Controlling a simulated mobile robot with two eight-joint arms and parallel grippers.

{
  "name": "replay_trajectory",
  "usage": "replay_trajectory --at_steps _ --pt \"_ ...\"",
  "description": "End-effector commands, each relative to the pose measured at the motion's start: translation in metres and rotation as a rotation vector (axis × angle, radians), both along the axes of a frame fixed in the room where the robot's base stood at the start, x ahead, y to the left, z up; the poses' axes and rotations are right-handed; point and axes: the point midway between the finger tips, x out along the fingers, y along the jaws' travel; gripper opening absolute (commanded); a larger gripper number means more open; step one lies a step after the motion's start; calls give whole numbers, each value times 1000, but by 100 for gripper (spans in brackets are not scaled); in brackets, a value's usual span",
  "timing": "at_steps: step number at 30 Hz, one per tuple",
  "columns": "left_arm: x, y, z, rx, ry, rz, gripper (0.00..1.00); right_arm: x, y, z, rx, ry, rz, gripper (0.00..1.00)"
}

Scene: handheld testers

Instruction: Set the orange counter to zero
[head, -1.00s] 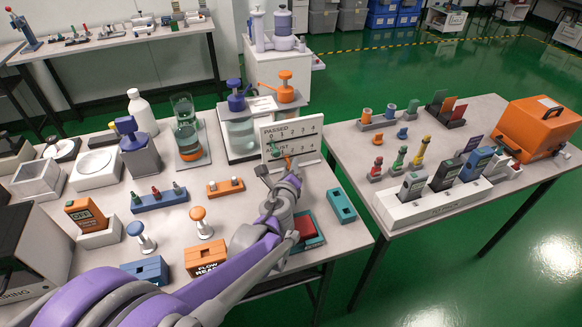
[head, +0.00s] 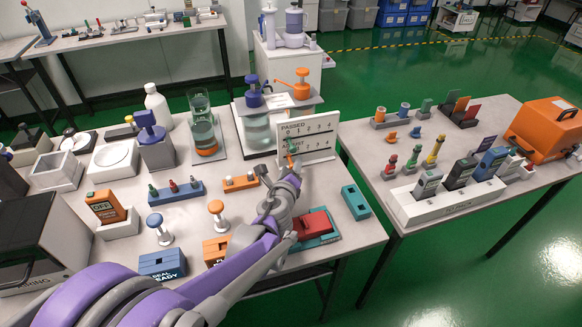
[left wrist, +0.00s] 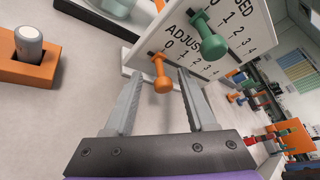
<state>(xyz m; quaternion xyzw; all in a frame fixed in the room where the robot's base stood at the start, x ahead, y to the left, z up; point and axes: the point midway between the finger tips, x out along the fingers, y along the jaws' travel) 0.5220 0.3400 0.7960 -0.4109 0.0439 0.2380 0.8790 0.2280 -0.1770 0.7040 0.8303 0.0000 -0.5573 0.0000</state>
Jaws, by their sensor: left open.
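The white counter board (head: 322,140) stands upright at the right back of the near table, with PASSED and ADJUST rows of numbers. The orange counter (left wrist: 162,75) is a peg on the ADJUST row, at the row's left end by the 0. It also shows small in the head view (head: 291,160). A green counter (left wrist: 208,38) sits on the PASSED row above. My left gripper (left wrist: 160,76) is open, its fingertips on either side of the orange counter with gaps visible. It also shows at the board in the head view (head: 287,170). My right gripper is not in view.
A red button block (head: 311,225) and a teal block (head: 356,202) lie right of my left arm. An orange holder (head: 240,183) is left of it, and pump bottles (head: 256,128) stand behind. A second table (head: 400,235) is to the right.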

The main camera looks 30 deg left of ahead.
Motion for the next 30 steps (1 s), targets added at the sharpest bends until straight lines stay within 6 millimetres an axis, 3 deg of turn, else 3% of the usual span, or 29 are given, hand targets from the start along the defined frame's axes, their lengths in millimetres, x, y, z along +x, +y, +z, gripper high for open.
replay_trajectory --at_steps 5,18,24,30 --pt "-8 -4 4 0 0 -1 56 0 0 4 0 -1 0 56" --pt "-81 -36 27 1 -1 -2 56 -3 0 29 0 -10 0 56" --pt "-95 -41 30 -1 0 2 56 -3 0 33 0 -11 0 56" --pt "-96 -41 29 0 0 1 56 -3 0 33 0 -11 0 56"
